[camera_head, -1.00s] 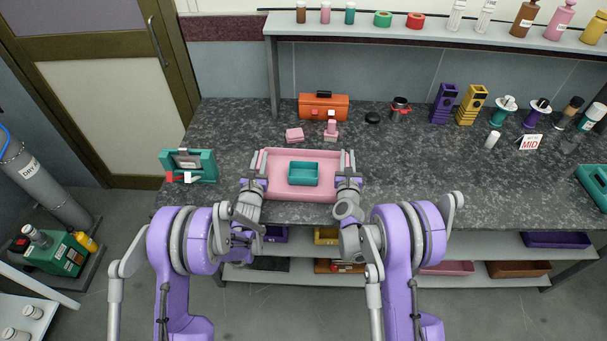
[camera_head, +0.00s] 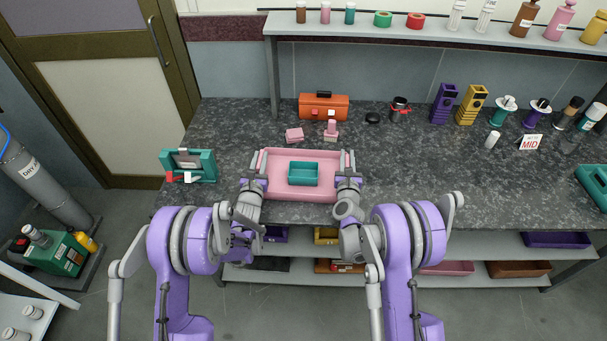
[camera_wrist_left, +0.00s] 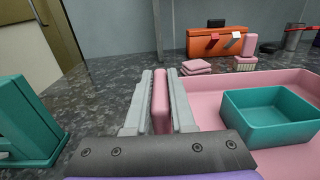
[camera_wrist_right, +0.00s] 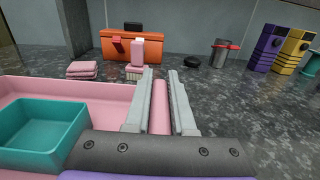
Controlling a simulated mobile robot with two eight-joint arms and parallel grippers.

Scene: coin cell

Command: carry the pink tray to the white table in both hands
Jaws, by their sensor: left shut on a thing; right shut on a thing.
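The pink tray (camera_head: 275,179) is on or just above the dark stone counter, near its front edge; I cannot tell if it touches. A teal open box (camera_head: 304,174) sits inside it, and also shows in the left wrist view (camera_wrist_left: 268,118) and the right wrist view (camera_wrist_right: 40,131). My left gripper (camera_head: 257,170) is shut on the tray's left wall (camera_wrist_left: 160,100). My right gripper (camera_head: 347,170) is shut on its right wall (camera_wrist_right: 161,108). A white surface (camera_head: 25,305) with small white jars shows at the lower left corner; I cannot tell if it is the white table.
A gas cylinder (camera_head: 42,180) and green machine (camera_head: 55,254) stand at far left.

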